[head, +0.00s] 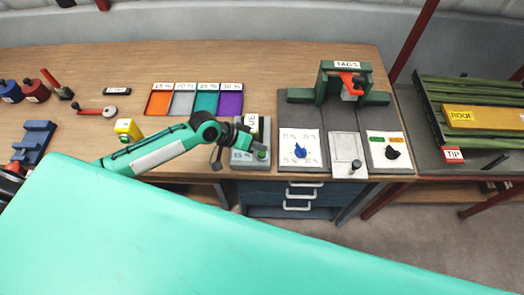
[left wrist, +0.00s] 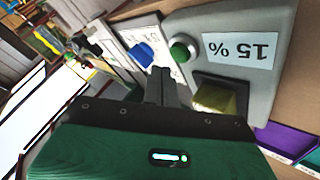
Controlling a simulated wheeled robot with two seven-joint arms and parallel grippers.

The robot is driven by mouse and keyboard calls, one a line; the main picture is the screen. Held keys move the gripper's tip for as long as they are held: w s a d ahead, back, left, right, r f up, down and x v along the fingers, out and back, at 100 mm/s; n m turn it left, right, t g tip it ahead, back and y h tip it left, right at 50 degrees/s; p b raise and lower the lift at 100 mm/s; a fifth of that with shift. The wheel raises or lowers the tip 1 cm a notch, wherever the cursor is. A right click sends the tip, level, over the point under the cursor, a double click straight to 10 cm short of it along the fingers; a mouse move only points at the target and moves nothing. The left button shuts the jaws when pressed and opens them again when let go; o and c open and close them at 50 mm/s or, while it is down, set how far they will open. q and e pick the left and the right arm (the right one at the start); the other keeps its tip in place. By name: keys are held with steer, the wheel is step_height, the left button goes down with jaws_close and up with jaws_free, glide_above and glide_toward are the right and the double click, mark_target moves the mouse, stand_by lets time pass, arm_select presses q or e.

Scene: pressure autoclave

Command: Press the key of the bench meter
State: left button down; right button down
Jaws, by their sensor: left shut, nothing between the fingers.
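The bench meter (head: 249,162) is a grey box at the front edge of the wooden bench, with a "15 %" label. Its round green key (head: 262,154) shows at the right of the label. In the left wrist view the meter (left wrist: 275,82) fills the upper right, with the green key (left wrist: 182,50) and a yellowish window partly behind my gripper. My left gripper (head: 246,146) is shut and empty over the meter, just left of the key. In the left wrist view its fingertips (left wrist: 162,76) appear just below the key; I cannot tell whether they touch. My right gripper is not in view.
A panel with a blue knob (head: 299,151) stands right of the meter, then one with a black knob (head: 392,152). A green "TAGS" frame (head: 346,67) stands behind them. Coloured trays (head: 195,100) lie behind my left arm, and a yellow block (head: 127,129) sits left.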

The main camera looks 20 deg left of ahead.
mark_target(258, 154)
arm_select(q)
steer(key=shift+r+p, duration=1.8)
steer(key=shift+r, duration=0.45)
